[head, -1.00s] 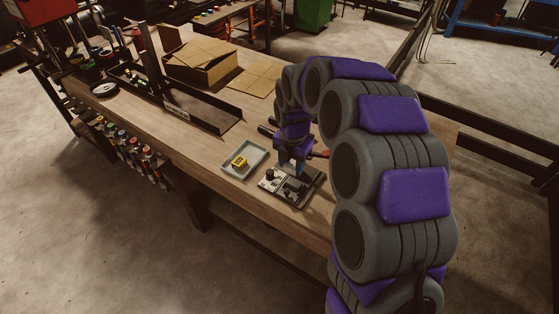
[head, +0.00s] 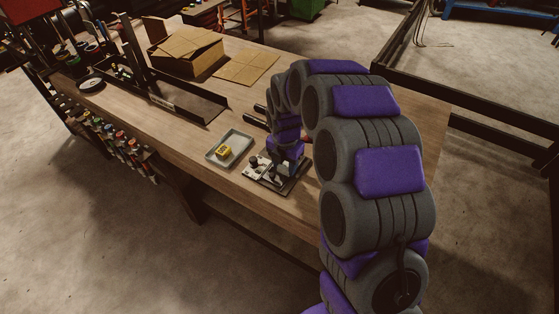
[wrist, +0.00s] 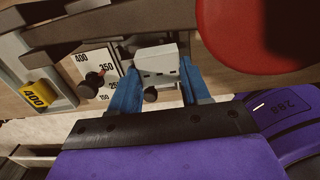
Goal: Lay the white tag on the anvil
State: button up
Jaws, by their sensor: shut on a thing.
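My gripper (wrist: 160,72) has its two blue fingers shut on a pale block, which I take for the white tag (wrist: 157,58); small dark marks on it are unreadable. In the head view my gripper (head: 284,176) is low over the dark base of the crimper (head: 262,182). The anvil is hidden beneath or behind my gripper, so I cannot tell whether the tag touches it. A white scale plate (wrist: 98,62) with printed numbers and a dark knob (wrist: 94,80) stands just left of the fingers.
A yellow tag marked 400 (wrist: 38,95) lies in a grey tray (head: 236,140) left of the crimper. A large red round part (wrist: 255,35) is close at the right of the wrist view. A black rack (head: 190,105) and an open cardboard box (head: 190,62) stand farther back.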

aim_at(272, 166)
jog(key=a, duration=0.3)
jog(key=shift+a+f, duration=0.2)
jog(key=shift+a, duration=0.2)
jog(key=shift+c, duration=0.4)
jog(key=shift+a, duration=0.15)
jog(key=shift+c, duration=0.6)
jog(key=shift+s+d+f, duration=0.1)
jog(key=shift+d, duration=0.6)
jog(key=shift+s+d, duration=0.25)
jog(key=shift+d, duration=0.2)
